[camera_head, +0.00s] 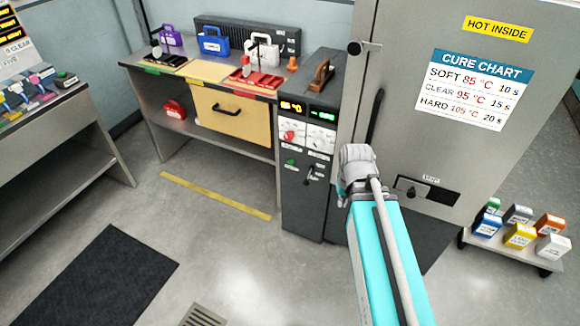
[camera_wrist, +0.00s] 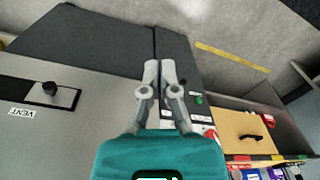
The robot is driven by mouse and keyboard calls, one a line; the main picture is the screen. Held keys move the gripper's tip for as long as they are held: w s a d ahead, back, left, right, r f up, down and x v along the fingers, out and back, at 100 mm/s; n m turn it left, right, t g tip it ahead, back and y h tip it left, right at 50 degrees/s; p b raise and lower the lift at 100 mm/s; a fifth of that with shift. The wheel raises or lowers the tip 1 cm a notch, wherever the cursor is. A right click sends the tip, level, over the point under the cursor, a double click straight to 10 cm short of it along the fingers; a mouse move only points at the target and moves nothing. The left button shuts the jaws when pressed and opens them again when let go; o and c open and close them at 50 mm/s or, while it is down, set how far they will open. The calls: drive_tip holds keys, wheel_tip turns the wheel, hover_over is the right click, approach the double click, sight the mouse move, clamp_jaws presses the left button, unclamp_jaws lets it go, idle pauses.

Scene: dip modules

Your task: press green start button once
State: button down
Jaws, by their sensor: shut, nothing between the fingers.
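The green button (camera_head: 291,162) sits on the front of the dark control cabinet (camera_head: 303,205), below the red control. It also shows in the wrist view (camera_wrist: 199,100), to the right of my gripper's fingertips. My gripper (camera_wrist: 160,68) is shut and empty, its two grey fingers together in front of the dark cabinet, apart from the button in the picture. The distance from fingertips to cabinet is hard to tell. In the head view my arm reaches up beside the cabinet, and the fingers cannot be made out.
The grey oven (camera_head: 390,150) with its cure chart (camera_head: 474,88) stands right of the cabinet. A black lever (camera_head: 309,174) is beside the button. A red control (camera_head: 290,136) and lit displays (camera_head: 291,106) are above.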

sight(291, 162)
drive_tip(key=w+a+f+m+t+y+b, duration=0.1)
drive_tip(key=w+a+f+m+t+b, duration=0.4)
drive_tip(key=w+f+b, duration=0.4)
drive_tip(key=w+a+f+m+t+y+b, duration=0.2)
drive_tip(key=w+a+f+m+t+b, duration=0.3)
drive_tip(key=b, duration=1.5)
drive_tip(key=w+a+f+m+t+y+b, duration=0.2)
drive_tip(key=w+a+f+m+t+b, duration=0.3)
drive_tip(key=w+a+f+m+b, duration=0.5)
drive_tip(key=w+f+m+b, duration=0.1)
drive_tip(key=w+f+b, duration=0.2)
drive_tip(key=w, duration=0.5)
drive_tip(key=shift+m+t+b, duration=0.3)
drive_tip(key=shift+m+b, duration=0.1)
drive_tip(key=shift+b, duration=0.4)
drive_tip(key=shift+w, duration=0.1)
drive_tip(key=w+d, duration=0.3)
drive_tip(key=w, duration=0.4)
drive_tip(key=shift+w+d, duration=0.4)
